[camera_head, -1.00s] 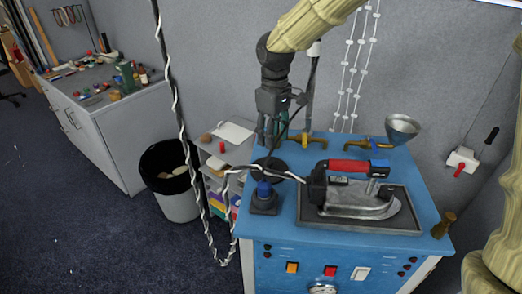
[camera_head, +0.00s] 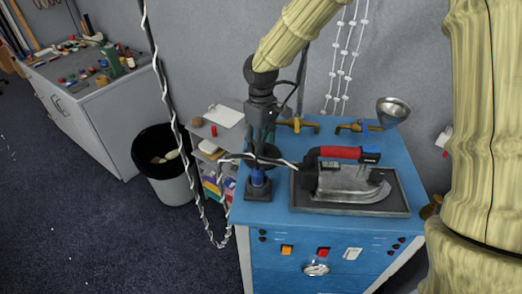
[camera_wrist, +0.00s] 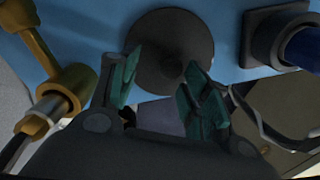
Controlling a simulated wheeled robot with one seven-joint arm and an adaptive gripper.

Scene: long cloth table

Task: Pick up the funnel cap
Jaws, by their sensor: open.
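A dark round disc with a raised centre (camera_wrist: 170,50) lies flat on the blue table top. In the head view it is mostly hidden behind my gripper and a cable. A silver funnel (camera_head: 393,110) sits at the back right of the table, on or beside a brass tap. I cannot tell for sure which of these is the funnel cap. My gripper (camera_wrist: 161,66) points down over the disc, its teal fingers apart and nothing held between them. In the head view my gripper (camera_head: 264,136) is at the table's back left, well left of the silver funnel.
A blue knob on a dark square base (camera_head: 258,184) stands close by the disc. Brass taps (camera_head: 297,125) line the back edge. An iron with a red handle (camera_head: 345,178) rests on a dark tray. A black-and-white cable (camera_head: 232,158) runs past my gripper.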

